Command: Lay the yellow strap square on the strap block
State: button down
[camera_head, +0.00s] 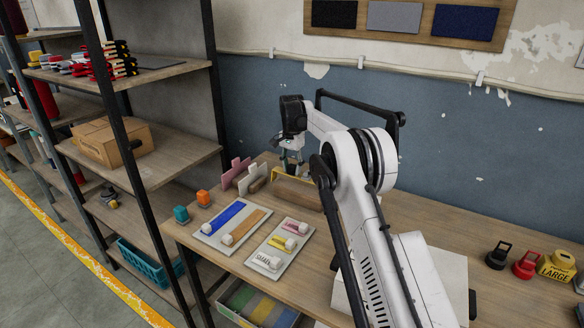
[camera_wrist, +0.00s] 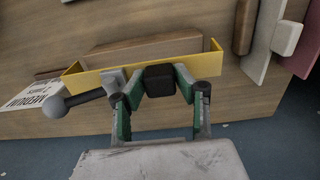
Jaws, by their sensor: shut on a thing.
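The yellow strap (camera_wrist: 205,49) is a long bar with bent ends. It spans the middle of the wrist view, and part of it shows in the head view (camera_head: 278,174). My gripper (camera_wrist: 158,84) is shut on a dark grip at the strap's middle; it also shows in the head view (camera_head: 290,163), partly hidden. A long brown wooden block (camera_wrist: 150,47), apparently the strap block, lies just beyond the strap and roughly along it. It also shows in the head view (camera_head: 300,193). I cannot tell whether strap and block touch.
Pink and white upright plates (camera_head: 233,172) stand left of the strap. Boards with coloured strips (camera_head: 213,241) and labels (camera_head: 263,263) lie in front. A grey ball-ended lever (camera_wrist: 60,106) is near the strap's left end. The right table (camera_head: 440,210) has free room.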

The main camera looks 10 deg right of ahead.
aim_at(292, 186)
jog(key=shift+f+b, duration=1.45)
jog(key=shift+f, duration=1.1)
jog(key=c, duration=1.2)
grip_release()
jog(key=shift+c, duration=0.2)
jog(key=shift+r, duration=0.1)
